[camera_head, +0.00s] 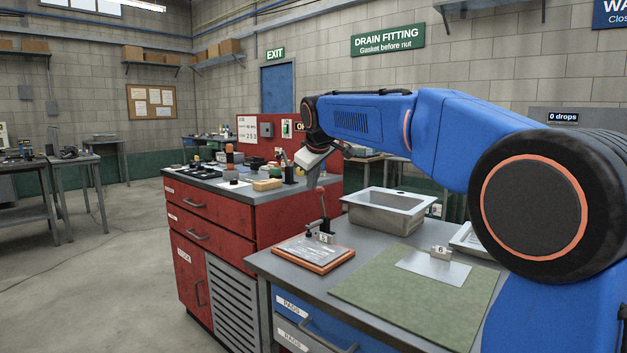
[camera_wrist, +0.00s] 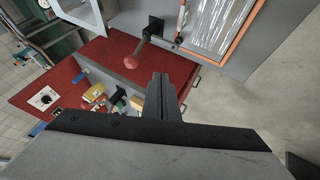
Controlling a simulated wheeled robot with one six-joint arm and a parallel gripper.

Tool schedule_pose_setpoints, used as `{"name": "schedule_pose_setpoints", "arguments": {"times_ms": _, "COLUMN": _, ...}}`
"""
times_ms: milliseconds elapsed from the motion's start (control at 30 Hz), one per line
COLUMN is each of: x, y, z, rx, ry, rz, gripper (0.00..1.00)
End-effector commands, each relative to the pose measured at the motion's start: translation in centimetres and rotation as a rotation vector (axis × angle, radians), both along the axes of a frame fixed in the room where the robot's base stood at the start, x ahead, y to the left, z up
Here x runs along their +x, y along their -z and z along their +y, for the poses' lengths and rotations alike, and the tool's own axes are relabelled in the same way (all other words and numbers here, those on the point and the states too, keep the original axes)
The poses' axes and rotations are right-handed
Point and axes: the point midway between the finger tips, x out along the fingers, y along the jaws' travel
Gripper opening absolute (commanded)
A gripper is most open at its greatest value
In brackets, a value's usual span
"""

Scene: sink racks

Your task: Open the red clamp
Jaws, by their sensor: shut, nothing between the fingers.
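The red clamp (camera_head: 325,227) is a small dark toggle clamp at the back right edge of an orange-framed board on the grey bench. Its lever stands up, leaning slightly, with a red tip. My gripper (camera_head: 318,182) is shut and empty, just above the lever tip in the head view. In the wrist view its shut fingers (camera_wrist: 161,78) are to the right of the red knob, with a visible gap. Exact depth between them is unclear.
The orange-framed board (camera_head: 291,262) holds a shiny clear-wrapped sheet. A steel sink basin (camera_head: 388,210) stands to its right, and a green mat (camera_head: 405,310) with a metal plate lies in front. A red cabinet (camera_head: 225,235) with tools on top is behind left.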

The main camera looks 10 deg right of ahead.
Motion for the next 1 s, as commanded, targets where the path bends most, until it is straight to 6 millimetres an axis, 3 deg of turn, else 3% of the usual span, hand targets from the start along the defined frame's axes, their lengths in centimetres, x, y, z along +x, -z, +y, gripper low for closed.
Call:
{"name": "schedule_pose_setpoints", "arguments": {"times_ms": 400, "x": 4.7, "y": 5.8, "z": -0.4, "rx": 0.0, "ry": 0.001, "rz": 0.002, "gripper": 0.0}}
{"name": "schedule_pose_setpoints", "arguments": {"times_ms": 700, "x": 7.2, "y": 5.0, "z": -2.7, "rx": 0.001, "ry": 0.002, "rz": -0.001, "gripper": 0.0}}
{"name": "schedule_pose_setpoints", "arguments": {"times_ms": 1000, "x": 7.6, "y": 4.9, "z": -3.0, "rx": 0.001, "ry": 0.0, "rz": 0.001, "gripper": 0.0}}
